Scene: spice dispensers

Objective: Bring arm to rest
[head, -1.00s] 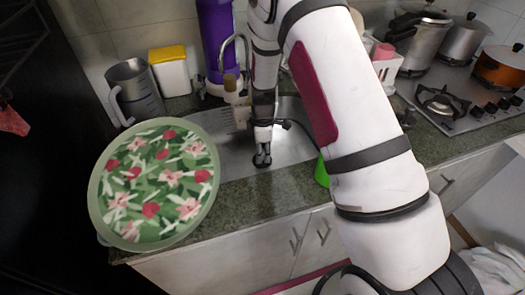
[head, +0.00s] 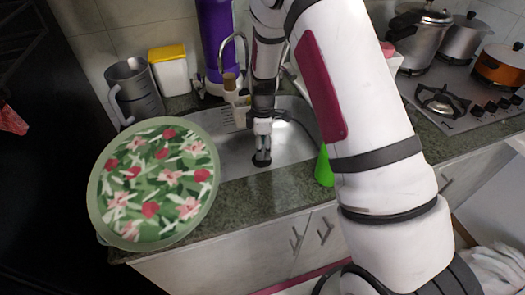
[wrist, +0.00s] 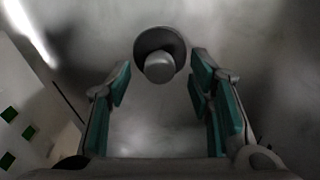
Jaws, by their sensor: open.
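My gripper (head: 263,150) hangs down over the steel sink (head: 230,160) in the head view. In the wrist view my gripper (wrist: 158,95) has its two teal-padded fingers spread apart, with nothing between them. A dark round drain piece with a grey knob (wrist: 160,66) lies beyond the fingertips on the sink floor. In the head view the dark drain (head: 262,162) shows just below the fingers. My arm rises from the lower right and bends over the sink.
A large round floral tray (head: 155,180) covers the counter left of the sink. A grey jug (head: 135,92), a yellow-topped white container (head: 170,76) and a purple cylinder (head: 215,40) stand behind. A green object (head: 324,168) is right of the sink. Pots and a stove (head: 445,105) are at right.

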